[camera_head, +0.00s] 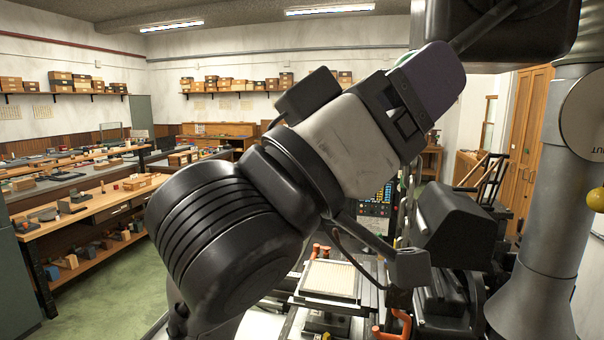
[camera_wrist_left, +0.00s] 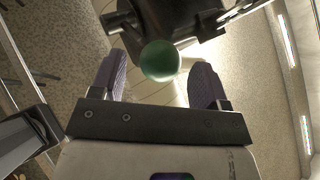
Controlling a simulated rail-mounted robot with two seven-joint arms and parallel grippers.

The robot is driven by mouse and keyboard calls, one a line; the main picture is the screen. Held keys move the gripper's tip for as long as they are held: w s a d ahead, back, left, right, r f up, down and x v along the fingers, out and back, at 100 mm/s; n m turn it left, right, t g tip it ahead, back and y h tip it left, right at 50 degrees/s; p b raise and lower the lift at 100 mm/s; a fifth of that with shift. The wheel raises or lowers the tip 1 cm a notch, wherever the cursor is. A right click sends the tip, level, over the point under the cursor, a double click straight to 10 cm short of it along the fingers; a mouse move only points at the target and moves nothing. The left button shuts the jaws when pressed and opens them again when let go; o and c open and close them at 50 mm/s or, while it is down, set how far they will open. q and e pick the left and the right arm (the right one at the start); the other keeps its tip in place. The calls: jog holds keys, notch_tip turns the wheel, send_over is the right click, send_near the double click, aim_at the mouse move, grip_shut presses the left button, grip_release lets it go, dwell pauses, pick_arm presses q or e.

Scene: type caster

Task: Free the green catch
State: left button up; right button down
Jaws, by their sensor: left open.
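The green catch shows in the left wrist view as a round green knob (camera_wrist_left: 159,60) by a dark metal mechanism (camera_wrist_left: 185,18). My left gripper (camera_wrist_left: 158,78) is open, with one purple finger on either side of the knob's lower part. I cannot tell whether either finger touches the knob. In the head view my left gripper (camera_head: 430,88) is at the upper right, near a dark machine housing (camera_head: 510,35). The gripper and arm hide most of the catch there. My right gripper is not in view.
Below the arm is a machine bed with a pale grid plate (camera_head: 332,279) and an orange handle (camera_head: 392,326). A dark hood (camera_head: 455,225) stands to its right. Workbenches (camera_head: 95,205) line the left side, with open green floor (camera_head: 120,290) before them.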

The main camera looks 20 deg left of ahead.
pick_arm(q)
jog(key=b+v, duration=0.1)
jog(key=v, duration=1)
jog(key=shift+a+b, duration=0.15)
jog(key=shift+b, duration=0.15)
jog(key=shift+s+f, duration=0.1)
